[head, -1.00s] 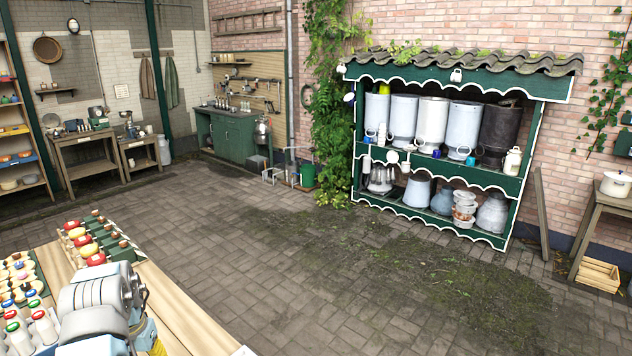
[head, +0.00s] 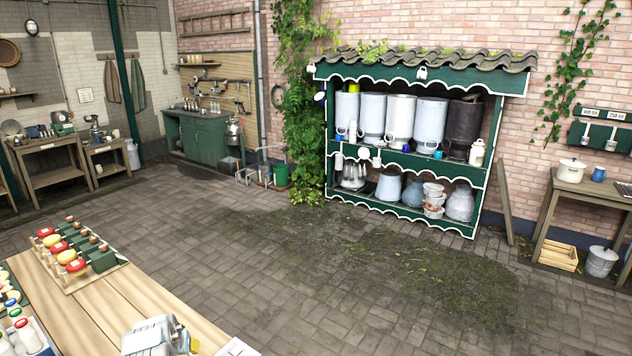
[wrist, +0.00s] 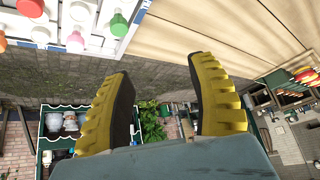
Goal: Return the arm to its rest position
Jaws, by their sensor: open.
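My gripper (wrist: 163,108) shows in the wrist view with its two yellow, dark-padded fingers spread apart and nothing between them. It is open and empty. The wrist picture is upside down, with the wooden table (wrist: 205,45) at the top.
On the table are a rack of red and yellow items with green blocks (head: 78,252) and white bottles (head: 27,335) at the left edge. The green churn shelf (head: 405,150) stands against the brick wall. The paved floor (head: 300,280) between is clear. A side table (head: 590,190) is at the right.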

